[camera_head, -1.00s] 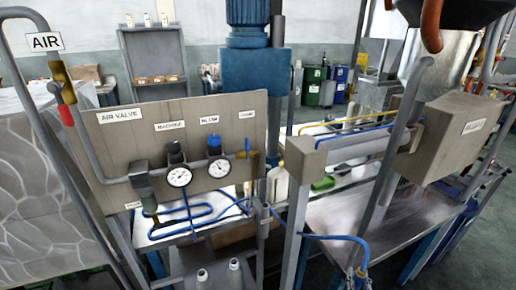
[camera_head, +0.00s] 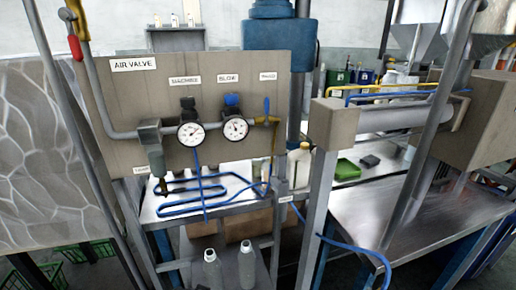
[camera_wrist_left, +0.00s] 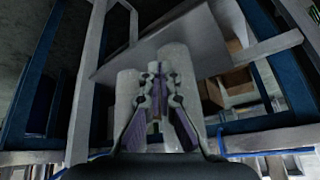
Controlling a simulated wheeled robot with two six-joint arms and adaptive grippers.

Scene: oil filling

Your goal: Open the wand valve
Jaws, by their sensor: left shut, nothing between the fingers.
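The wand valve (camera_head: 267,121) sits at the right end of the grey panel (camera_head: 232,170) in the head view, under a small label (camera_head: 267,76) that is hard to read. Its body is brass, with a thin blue lever (camera_head: 267,104) standing about upright. A brass fitting runs down below it. My left gripper (camera_wrist_left: 155,84) shows only in the left wrist view, shut and empty, in front of pale cylindrical shapes. The valve is not recognisable in that view, so I cannot tell the distance between them. My right gripper is in neither view.
Two round gauges (camera_head: 191,134) (camera_head: 236,128) with dark and blue knobs above are left of the valve. A blue hose (camera_head: 345,245) runs past a grey post (camera_head: 319,205). White bottles (camera_head: 213,270) (camera_head: 247,266) stand low. A metal table (camera_head: 440,215) is at right.

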